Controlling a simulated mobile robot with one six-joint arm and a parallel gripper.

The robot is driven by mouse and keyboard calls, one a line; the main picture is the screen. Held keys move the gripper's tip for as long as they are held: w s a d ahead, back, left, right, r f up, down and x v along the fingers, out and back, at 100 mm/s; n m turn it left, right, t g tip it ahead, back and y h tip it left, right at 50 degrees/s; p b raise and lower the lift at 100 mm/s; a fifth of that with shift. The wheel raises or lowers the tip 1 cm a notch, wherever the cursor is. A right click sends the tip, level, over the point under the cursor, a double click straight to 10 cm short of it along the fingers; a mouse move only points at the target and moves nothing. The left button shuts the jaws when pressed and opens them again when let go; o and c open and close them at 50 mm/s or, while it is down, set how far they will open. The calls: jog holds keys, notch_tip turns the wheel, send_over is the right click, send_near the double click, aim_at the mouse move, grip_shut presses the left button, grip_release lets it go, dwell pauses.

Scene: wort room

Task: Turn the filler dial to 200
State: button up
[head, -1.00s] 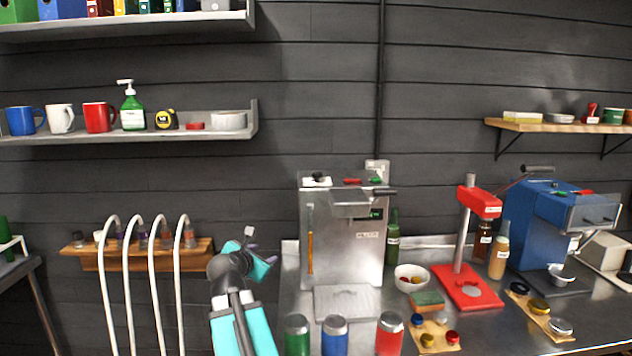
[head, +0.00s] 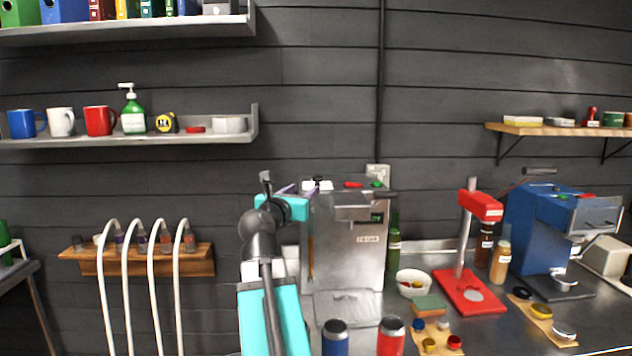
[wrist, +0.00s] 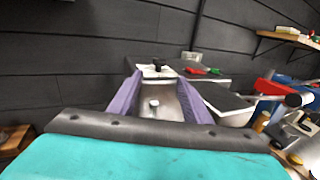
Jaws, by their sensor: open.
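The steel machine (head: 345,245), which I take as the filler, stands on the counter with a small unreadable label on its front. On its top are a white plate with a dark knob (head: 317,184), probably the dial, a red part (head: 353,184) and a green part (head: 377,184). No scale number is legible. My gripper (head: 287,189) is at the machine's upper left. In the wrist view, its purple fingers are spread and empty. The dark knob (wrist: 158,65) shows beyond the fingertips, with a gap between. A small metal post (wrist: 153,103) shows between the fingers.
Blue and red cans (head: 391,338) stand in front of the machine. A white bowl (head: 403,282), a red press (head: 470,290) and a blue machine (head: 540,230) are to its right. White hoses (head: 153,270) rise at the left. Air above the machine is clear.

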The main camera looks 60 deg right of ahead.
aim_at(316, 180)
jog(key=shift+d, duration=0.15)
jog(key=shift+p+x, duration=0.85)
jog(key=shift+x, duration=5.95)
jog(key=shift+f, duration=0.1)
